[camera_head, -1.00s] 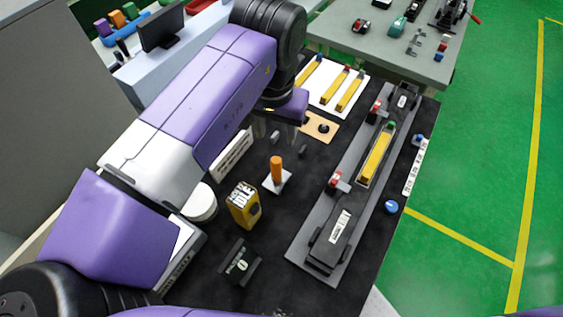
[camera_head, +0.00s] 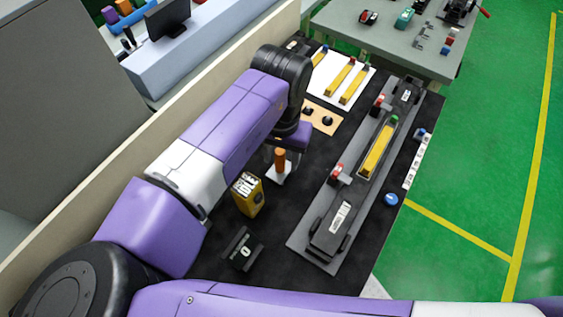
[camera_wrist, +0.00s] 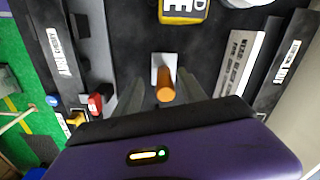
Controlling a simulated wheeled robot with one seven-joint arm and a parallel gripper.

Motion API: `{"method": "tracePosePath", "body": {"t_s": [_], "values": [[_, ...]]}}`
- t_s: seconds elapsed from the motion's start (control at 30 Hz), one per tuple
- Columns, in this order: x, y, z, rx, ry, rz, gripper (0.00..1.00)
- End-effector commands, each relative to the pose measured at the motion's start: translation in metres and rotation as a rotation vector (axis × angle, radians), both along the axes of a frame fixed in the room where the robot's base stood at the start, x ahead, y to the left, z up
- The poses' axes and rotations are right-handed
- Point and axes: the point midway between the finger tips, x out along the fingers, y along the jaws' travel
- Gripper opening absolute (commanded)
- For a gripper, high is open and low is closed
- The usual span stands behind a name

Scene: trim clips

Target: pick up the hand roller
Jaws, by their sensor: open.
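The hand roller, as I take it, is the upright orange handle (camera_head: 280,160) on a small white base, standing on the black mat (camera_head: 265,265). In the wrist view the orange handle (camera_wrist: 166,90) is near the middle, with its white base beyond it. My gripper (camera_head: 286,157) points down over the handle in the head view and partly hides its top. In the wrist view my gripper (camera_wrist: 165,83) is open, with one finger on each side of the handle. I cannot tell whether either finger touches it.
A yellow box-shaped tool (camera_head: 248,194) stands close by, with a black labelled block (camera_head: 241,247) in front. A long grey fixture (camera_head: 307,237) with a yellow strip (camera_head: 378,150) lies to the right. A tan board (camera_head: 322,117) and a white tray (camera_head: 325,88) lie behind.

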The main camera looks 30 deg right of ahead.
Motion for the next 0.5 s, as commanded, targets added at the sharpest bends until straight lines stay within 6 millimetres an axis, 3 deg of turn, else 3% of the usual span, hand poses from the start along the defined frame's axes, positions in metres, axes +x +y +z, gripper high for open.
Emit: {"method": "tracePosePath", "body": {"t_s": [0.2,0.43,0.5], "values": [[0.0001,0.0001,-0.0015,-0.001,-0.001,0.000,0.48],[0.0001,-0.0001,-0.0013,-0.001,-0.001,0.000,0.05],[0.0000,-0.0001,-0.0013,-0.001,-0.001,0.000,0.00]]}}
